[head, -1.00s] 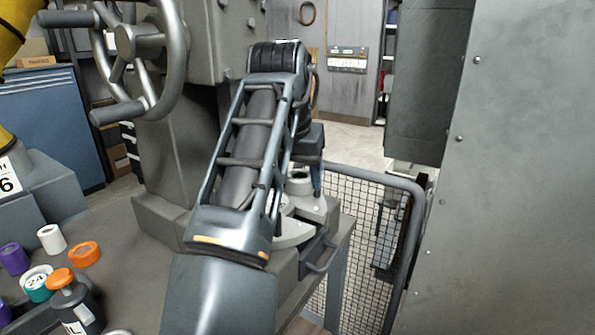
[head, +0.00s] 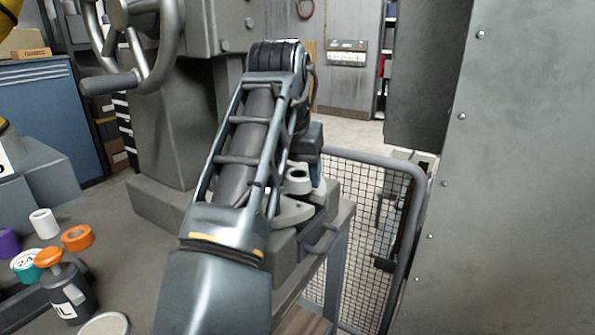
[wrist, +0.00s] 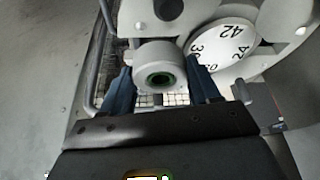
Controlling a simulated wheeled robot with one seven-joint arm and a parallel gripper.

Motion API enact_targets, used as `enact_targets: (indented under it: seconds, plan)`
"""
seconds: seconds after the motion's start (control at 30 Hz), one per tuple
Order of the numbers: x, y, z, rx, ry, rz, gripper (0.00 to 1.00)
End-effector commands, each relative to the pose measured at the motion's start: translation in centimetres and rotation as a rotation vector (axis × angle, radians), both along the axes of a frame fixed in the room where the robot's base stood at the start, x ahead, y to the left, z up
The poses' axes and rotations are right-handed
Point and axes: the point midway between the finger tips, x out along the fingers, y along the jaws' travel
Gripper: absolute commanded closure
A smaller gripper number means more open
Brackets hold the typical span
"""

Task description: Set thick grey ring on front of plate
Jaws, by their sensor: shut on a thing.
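My gripper (wrist: 163,80) is shut on the thick grey ring (wrist: 160,63), with a dark blue finger on each side of it. The ring's dark hole has a green rim inside. In the head view the ring (head: 298,183) shows just right of my arm, above or at the pale grey plate (head: 293,211); I cannot tell whether they touch. In the wrist view the plate (wrist: 285,17) lies beyond the ring, at the top right. My arm hides part of the plate in the head view.
A white dial with numbers (wrist: 225,45) lies right of the ring. A mesh guard (head: 365,230) and a large grey panel (head: 510,190) stand at the right. A white roll (head: 44,223), an orange roll (head: 77,237) and an orange-capped bottle (head: 67,290) stand at left.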

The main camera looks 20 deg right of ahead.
Motion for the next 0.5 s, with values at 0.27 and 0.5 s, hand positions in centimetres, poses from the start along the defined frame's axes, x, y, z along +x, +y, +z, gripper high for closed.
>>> enact_targets:
  seconds: [0.27,0.5]
  plan:
    - [0.02,0.00,-0.48,-0.001,-0.001,0.000,0.79]
    - [0.01,-0.02,-0.93,-0.001,-0.001,0.000,0.79]
